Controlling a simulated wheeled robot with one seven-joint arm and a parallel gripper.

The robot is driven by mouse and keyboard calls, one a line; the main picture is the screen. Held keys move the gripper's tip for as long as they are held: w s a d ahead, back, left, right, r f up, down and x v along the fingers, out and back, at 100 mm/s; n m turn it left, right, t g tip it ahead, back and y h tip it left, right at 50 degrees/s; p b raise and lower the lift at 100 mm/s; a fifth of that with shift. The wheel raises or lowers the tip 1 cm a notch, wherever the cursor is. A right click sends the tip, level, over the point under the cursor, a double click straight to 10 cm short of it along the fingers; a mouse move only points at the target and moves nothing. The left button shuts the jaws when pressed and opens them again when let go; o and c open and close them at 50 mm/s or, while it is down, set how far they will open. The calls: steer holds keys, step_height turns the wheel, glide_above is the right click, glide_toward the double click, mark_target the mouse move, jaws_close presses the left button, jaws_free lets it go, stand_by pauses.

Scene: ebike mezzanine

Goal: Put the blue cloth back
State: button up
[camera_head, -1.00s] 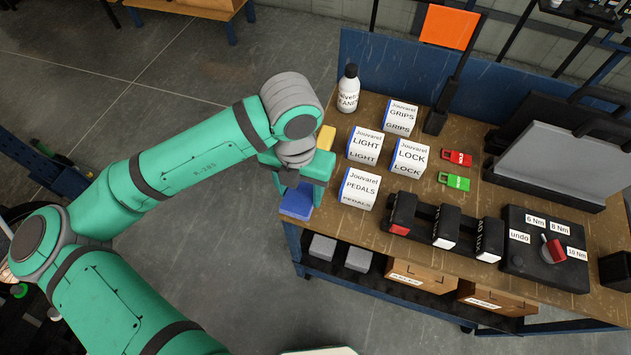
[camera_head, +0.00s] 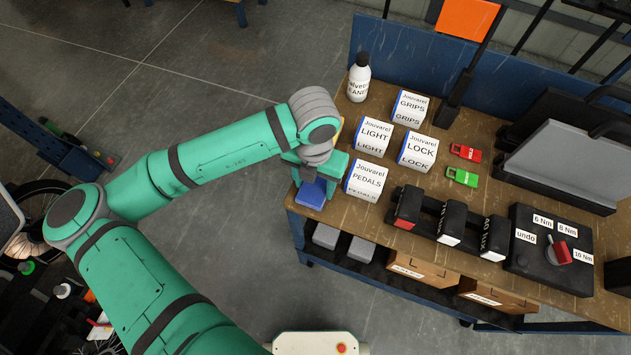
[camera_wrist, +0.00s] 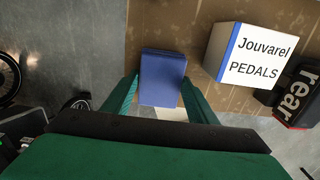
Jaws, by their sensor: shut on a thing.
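The blue cloth (camera_head: 312,193) shows as a folded blue block at the front left corner of the workbench. My gripper (camera_head: 316,177) is shut on it from above. In the wrist view the cloth (camera_wrist: 162,75) sits between the two green fingers of my gripper (camera_wrist: 160,90), over the brown bench top. I cannot tell whether the cloth touches the bench top. The wrist hides part of the cloth in the head view.
The white PEDALS box (camera_head: 366,180) stands close right of the cloth. LIGHT (camera_head: 372,138), LOCK (camera_head: 419,152) and GRIPS (camera_head: 410,107) boxes and a white bottle (camera_head: 358,78) stand behind. The workbench (camera_head: 345,220) has its left edge close by, with grey floor beyond.

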mark_target(314, 185)
steer(key=shift+f, duration=0.1)
steer(key=o, duration=1)
steer(key=shift+w, duration=0.2)
steer(key=shift+a+r, duration=0.2)
steer(key=shift+r, duration=0.35)
step_height(314, 185, up, 11)
steer(key=shift+d, duration=0.15)
